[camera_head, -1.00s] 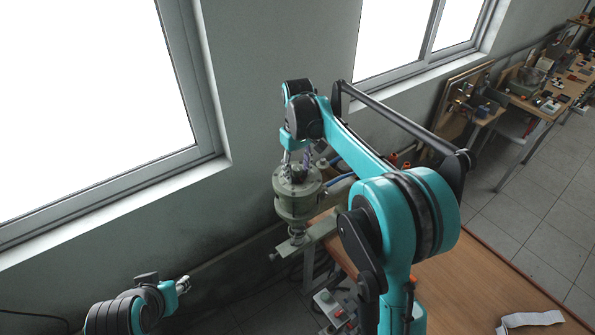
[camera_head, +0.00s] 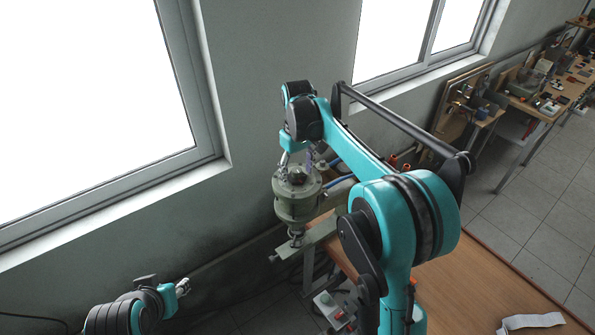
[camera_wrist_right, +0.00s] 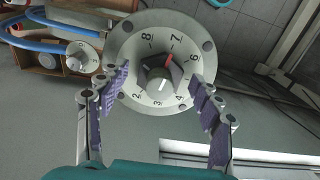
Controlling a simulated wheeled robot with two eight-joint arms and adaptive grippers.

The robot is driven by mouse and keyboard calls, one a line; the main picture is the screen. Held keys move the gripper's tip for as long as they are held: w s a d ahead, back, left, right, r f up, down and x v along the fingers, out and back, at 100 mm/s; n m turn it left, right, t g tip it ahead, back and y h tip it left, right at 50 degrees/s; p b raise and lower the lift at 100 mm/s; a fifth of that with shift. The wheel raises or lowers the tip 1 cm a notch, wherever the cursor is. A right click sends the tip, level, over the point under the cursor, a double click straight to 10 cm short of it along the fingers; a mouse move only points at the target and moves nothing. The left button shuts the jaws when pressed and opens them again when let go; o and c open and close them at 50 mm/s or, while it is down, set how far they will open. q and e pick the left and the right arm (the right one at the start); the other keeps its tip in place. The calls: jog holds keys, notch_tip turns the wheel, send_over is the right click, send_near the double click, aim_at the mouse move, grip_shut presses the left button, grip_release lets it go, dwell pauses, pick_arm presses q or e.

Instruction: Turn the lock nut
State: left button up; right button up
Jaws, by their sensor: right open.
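The right wrist view shows a pale round dial (camera_wrist_right: 135,45) with numbers around its rim. At its centre is a dark angular piece (camera_wrist_right: 172,72) with a grey round knob (camera_wrist_right: 160,86) bearing a white line; I cannot tell which part is the lock nut. My right gripper (camera_wrist_right: 160,76) is open, its purple-padded fingers on either side of this centre. No grip on it shows. In the head view the gripper (camera_head: 297,155) is above the green-grey cylindrical unit (camera_head: 297,205). My left gripper (camera_head: 184,286) is low at left, away from the unit; its jaw state is unclear.
A wooden table (camera_head: 470,275) lies right of the unit. White paper (camera_head: 532,321) rests near its edge. A control box with buttons (camera_head: 333,308) is below the unit. Blue hoses (camera_wrist_right: 45,43) run beside the dial. The wall and windows stand behind.

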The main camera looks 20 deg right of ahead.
aim_at(298, 170)
jog(key=shift+r, duration=0.15)
notch_tip(298, 170, up, 12)
dwell(0.3)
jog(key=shift+m+t, duration=0.4)
jog(key=shift+t, duration=0.3)
jog(key=s+f+b, duration=0.1)
jog(key=f+b, duration=0.1)
jog(key=s+f+b, duration=0.2)
jog(key=f+b, duration=0.1)
jog(key=s+f+b, duration=0.2)
jog(key=shift+f+b, duration=0.35)
jog(key=shift+f, duration=0.05)
jog(key=s+f+m+t+b, duration=0.1)
jog(key=s+f+t+b, duration=0.1)
jog(key=s+f+b, duration=0.5)
jog(key=s+f+m+t+b, duration=0.1)
jog(key=s+f+b, duration=0.6)
jog(key=f, duration=0.9)
jog(key=s+f+m+t+b, duration=0.1)
jog(key=s+f+t+b, duration=0.1)
jog(key=s+f+b, duration=0.4)
notch_tip(298, 170, down, 6)
jog(key=shift+s+r+t+b, duration=0.25)
jog(key=shift+s+t+b, duration=0.15)
jog(key=shift+b, duration=0.05)
